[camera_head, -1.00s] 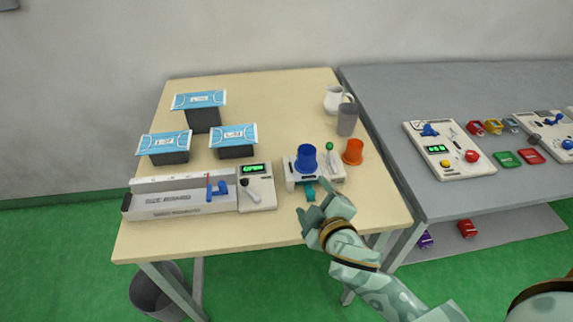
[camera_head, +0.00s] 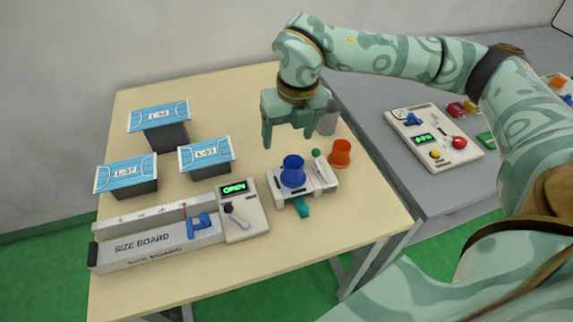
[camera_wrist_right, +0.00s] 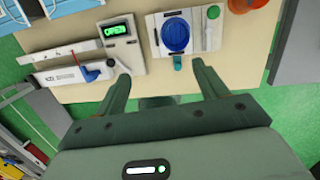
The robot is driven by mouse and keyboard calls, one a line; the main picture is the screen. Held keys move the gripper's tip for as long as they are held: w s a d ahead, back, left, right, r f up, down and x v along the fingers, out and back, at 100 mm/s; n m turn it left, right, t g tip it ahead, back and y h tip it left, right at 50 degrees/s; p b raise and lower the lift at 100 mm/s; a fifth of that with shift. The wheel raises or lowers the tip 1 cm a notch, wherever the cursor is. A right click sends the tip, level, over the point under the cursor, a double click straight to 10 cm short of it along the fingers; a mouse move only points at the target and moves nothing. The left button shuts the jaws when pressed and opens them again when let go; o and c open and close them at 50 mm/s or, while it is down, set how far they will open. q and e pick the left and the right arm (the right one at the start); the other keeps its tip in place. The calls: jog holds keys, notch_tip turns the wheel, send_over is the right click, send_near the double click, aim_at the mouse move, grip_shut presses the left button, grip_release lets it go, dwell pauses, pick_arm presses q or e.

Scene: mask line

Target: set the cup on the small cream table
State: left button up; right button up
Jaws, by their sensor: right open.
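A blue cup-like piece (camera_head: 293,170), narrow end up, stands on a small white fixture (camera_head: 276,190) with a teal tab in front; it also shows in the wrist view (camera_wrist_right: 177,35). An orange cup (camera_head: 340,153), wide end down, stands right of the fixture. My right gripper (camera_head: 288,138) is open and empty, fingers down, above the table behind the blue piece. The cream table (camera_head: 250,262) carries all this; I cannot tell which piece is the named cup. My left gripper is out of view.
Several dark blocks topped with blue masks (camera_head: 158,117) stand at the left. A size board (camera_head: 155,240) and a lever box reading OPEN (camera_head: 241,208) lie at the front left. A grey bench (camera_head: 375,105) with panels adjoins on the right. The table's front edge is clear.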

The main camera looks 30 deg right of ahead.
jog(key=d, duration=0.2)
jog(key=b, duration=0.2)
send_near(293, 168)
jog(key=shift+s+a+f+m+h, duration=0.2)
jog(key=shift+s+a+f, duration=0.05)
jog(key=shift+a+f, duration=0.25)
jog(key=shift+s+a+f+m+h, duration=0.2)
jog(key=shift+a+f, duration=0.2)
jog(key=shift+a, duration=0.05)
jog(key=f, duration=0.2)
jog(key=f+b, duration=0.1)
jog(key=f, duration=0.1)
jog(key=f+b, duration=0.1)
jog(key=f, duration=0.1)
jog(key=shift+w+d, duration=0.25)
jog(key=shift+w, duration=0.1)
jog(key=shift+r, duration=0.1)
jog(key=shift+c, duration=0.3)
jog(key=c, duration=1)
